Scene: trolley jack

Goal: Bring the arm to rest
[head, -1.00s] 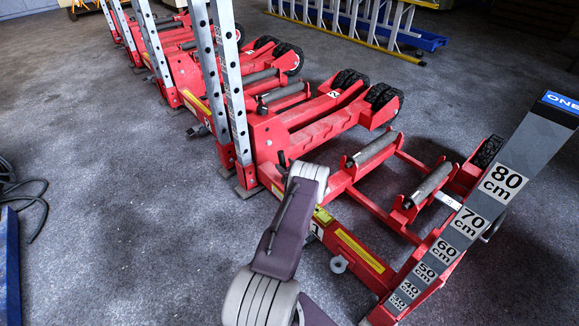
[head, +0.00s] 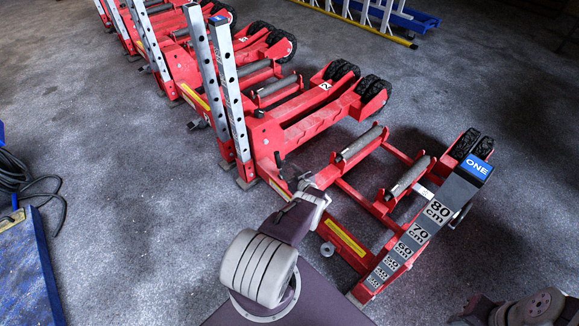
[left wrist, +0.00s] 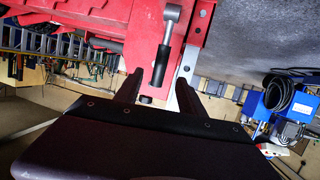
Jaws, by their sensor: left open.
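My left gripper shows best in the left wrist view (left wrist: 160,78). Its two dark fingers are apart. Beyond them is a lever with a metal head and a black grip (left wrist: 163,65), in front of a red frame; I cannot tell whether it touches the fingers. In the head view my left arm reaches up from the bottom middle, its far end beside the nearest red trolley jack (head: 350,250). The fingers are hard to make out there. My right gripper is not in view; only what seem to be right arm parts show at the bottom right.
A grey height post marked in cm (head: 410,240) stands at the jack's right end. Several more red jacks with upright perforated metal posts (head: 230,90) run to the back left. A blue panel (head: 30,270) and dark cable (head: 20,178) lie left. Grey floor (head: 130,220) is clear between.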

